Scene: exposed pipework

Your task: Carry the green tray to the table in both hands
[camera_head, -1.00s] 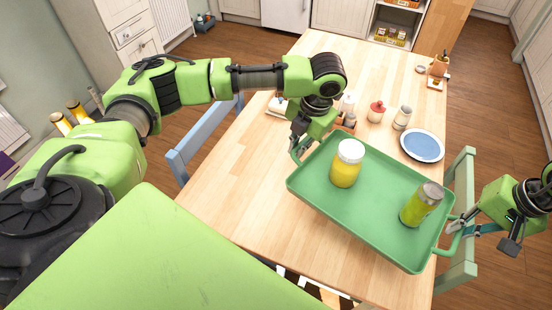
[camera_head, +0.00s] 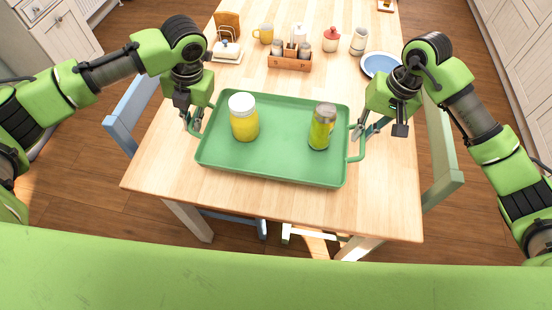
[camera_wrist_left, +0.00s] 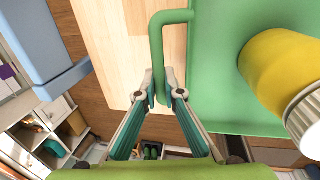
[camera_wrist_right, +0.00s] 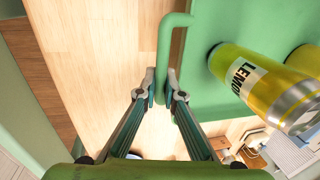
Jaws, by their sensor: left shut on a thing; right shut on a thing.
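The green tray (camera_head: 275,164) is over the near part of the wooden table (camera_head: 150,172); I cannot tell whether it touches the top. A yellow jar with a white lid (camera_head: 244,122) stands upright on its left half, and a yellow-green can (camera_head: 321,128) stands on its right half. My left gripper (camera_head: 194,126) is shut on the tray's left handle (camera_wrist_left: 160,50). My right gripper (camera_head: 362,132) is shut on the right handle (camera_wrist_right: 166,50). The can shows "LEMO" lettering in the right wrist view.
A wooden condiment caddy (camera_head: 290,60), yellow mug (camera_head: 265,34), butter dish (camera_head: 227,50), red-lidded jar (camera_head: 331,40), shaker (camera_head: 359,41) and blue plate (camera_head: 380,65) stand behind the tray. Chairs flank the table: blue (camera_head: 128,115) left, green (camera_head: 440,150) right.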

